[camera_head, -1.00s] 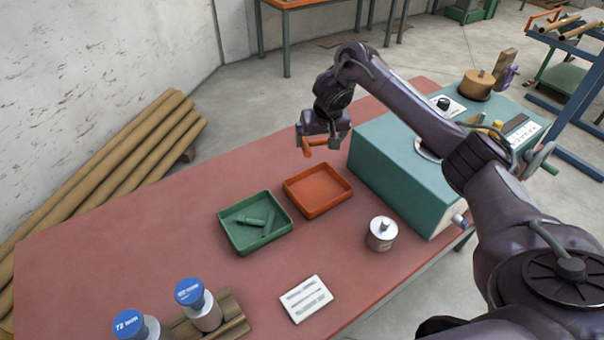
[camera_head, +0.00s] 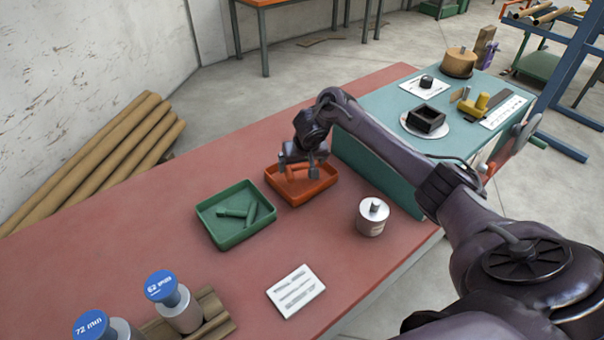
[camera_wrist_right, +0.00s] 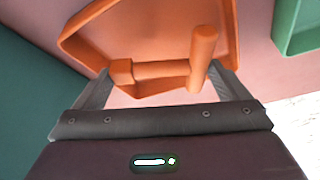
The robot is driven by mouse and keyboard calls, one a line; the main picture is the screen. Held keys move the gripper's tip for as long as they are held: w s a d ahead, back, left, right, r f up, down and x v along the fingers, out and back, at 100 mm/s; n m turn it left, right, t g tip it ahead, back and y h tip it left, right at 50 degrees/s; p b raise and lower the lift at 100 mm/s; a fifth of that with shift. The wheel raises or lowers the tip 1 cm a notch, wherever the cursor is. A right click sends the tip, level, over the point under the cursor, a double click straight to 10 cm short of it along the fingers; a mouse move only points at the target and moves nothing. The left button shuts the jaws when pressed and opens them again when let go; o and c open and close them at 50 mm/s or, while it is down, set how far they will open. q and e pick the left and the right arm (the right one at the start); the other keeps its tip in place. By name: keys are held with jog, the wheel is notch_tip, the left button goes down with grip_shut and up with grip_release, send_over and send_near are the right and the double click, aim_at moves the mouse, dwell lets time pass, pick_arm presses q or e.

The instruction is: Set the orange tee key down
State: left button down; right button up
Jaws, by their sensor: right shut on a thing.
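The orange tee key (camera_wrist_right: 160,69) is between the two fingers of my right gripper (camera_wrist_right: 165,88) in the right wrist view, with its crossbar near the right finger. My right gripper (camera_head: 303,172) is shut on the key and sits over the orange tray (camera_head: 318,187) in the head view. The tray also shows behind the key in the right wrist view (camera_wrist_right: 140,25). I cannot tell whether the key touches the tray floor. In the head view the key is mostly hidden by the gripper. My left gripper is not in view.
A green tray (camera_head: 237,237) with green pieces stands left of the orange tray. A metal weight (camera_head: 373,217) and a white card (camera_head: 295,291) lie nearer me. The teal machine (camera_head: 375,170) stands close on the right.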

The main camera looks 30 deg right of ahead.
aim_at(300, 177)
jog(key=shift+f, duration=1.8)
jog(key=o, duration=0.7)
jog(key=shift+f, duration=0.15)
jog(key=p+v, duration=0.3)
jog(key=v, duration=0.9)
